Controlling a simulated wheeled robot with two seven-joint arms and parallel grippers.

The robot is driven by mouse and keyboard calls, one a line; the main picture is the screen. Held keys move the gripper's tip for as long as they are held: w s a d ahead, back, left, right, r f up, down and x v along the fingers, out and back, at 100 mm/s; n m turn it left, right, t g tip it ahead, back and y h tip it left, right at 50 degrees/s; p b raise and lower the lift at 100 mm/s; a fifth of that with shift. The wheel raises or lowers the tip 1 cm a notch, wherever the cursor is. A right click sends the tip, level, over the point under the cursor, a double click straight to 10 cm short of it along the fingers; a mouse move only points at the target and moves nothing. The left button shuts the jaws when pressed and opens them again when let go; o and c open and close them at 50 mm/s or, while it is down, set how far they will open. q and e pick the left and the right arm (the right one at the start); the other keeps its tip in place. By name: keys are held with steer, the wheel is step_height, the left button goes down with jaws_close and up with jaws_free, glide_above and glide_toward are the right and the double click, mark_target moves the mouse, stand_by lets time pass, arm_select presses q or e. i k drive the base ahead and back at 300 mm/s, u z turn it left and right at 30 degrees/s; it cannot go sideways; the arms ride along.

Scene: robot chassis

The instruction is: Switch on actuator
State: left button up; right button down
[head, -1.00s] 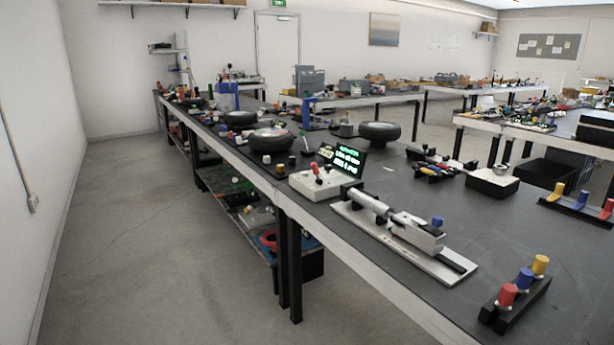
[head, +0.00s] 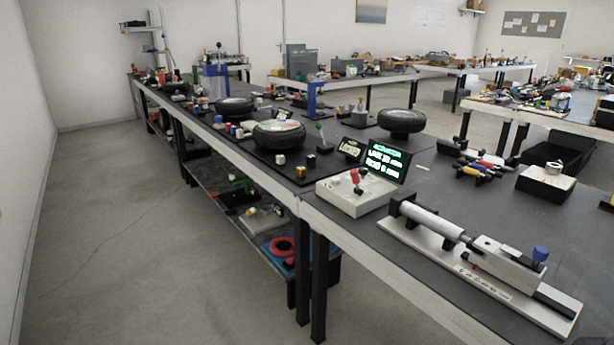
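The actuator (head: 436,220) is a silver cylinder on a long pale base plate (head: 420,252), lying on the near right part of the dark workbench. A blue knob (head: 540,253) stands at its right end. Left of it sits a white control box (head: 343,198) with a red-topped lever or switch (head: 356,178). Behind the box, a dark display (head: 385,162) shows green text with the heading "ACTUATOR", and a smaller screen (head: 351,149) appears to read "LOCKED". The switch's exact position is too small to tell.
The bench (head: 330,228) runs from near right to far left, with a shelf below. Wheels (head: 279,133) and a small green-topped lever (head: 321,135) stand behind the control box. The floor (head: 130,230) left of the bench is clear up to the wall.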

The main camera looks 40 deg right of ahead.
mark_target(356, 179)
steer(key=z, duration=0.6)
steer(key=i, duration=1.1)
steer(key=z, duration=0.85)
